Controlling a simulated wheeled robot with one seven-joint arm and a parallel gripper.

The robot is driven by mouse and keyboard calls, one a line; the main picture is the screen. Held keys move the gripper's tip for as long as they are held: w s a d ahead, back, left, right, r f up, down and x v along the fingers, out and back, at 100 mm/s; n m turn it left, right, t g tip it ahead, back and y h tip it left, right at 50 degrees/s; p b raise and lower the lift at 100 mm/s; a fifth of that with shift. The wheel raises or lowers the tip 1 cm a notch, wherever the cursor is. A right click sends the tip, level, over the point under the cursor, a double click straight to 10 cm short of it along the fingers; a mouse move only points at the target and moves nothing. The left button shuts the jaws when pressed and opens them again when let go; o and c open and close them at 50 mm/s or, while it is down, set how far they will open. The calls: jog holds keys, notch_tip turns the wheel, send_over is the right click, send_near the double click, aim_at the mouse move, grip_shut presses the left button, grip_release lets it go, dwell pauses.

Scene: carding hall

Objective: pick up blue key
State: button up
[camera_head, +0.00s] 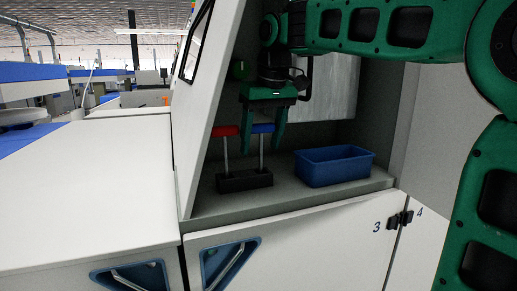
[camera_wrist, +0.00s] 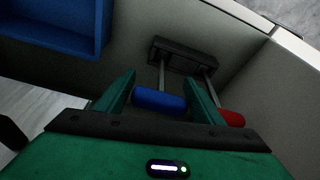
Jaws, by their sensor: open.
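The blue key (camera_head: 262,128) has a blue handle on a thin metal shank and stands upright in a black holder (camera_head: 244,180) on the cabinet shelf. The red key (camera_head: 225,131) stands to its left in the same holder. My gripper (camera_head: 264,148) is open, pointing down, with its two green fingers on either side of the blue handle. In the wrist view the blue handle (camera_wrist: 158,99) lies between the fingertips, with a gap to the right finger. The red handle (camera_wrist: 231,118) is just outside the right finger there. Contact with the left finger is unclear.
A blue bin (camera_head: 334,166) stands on the shelf to the right of the holder; it also shows at upper left in the wrist view (camera_wrist: 62,45). Cabinet walls enclose the shelf on the left, back and right.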

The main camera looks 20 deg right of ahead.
jog(key=c, duration=0.9)
jog(key=shift+o, duration=0.2)
jog(key=shift+r, duration=0.1)
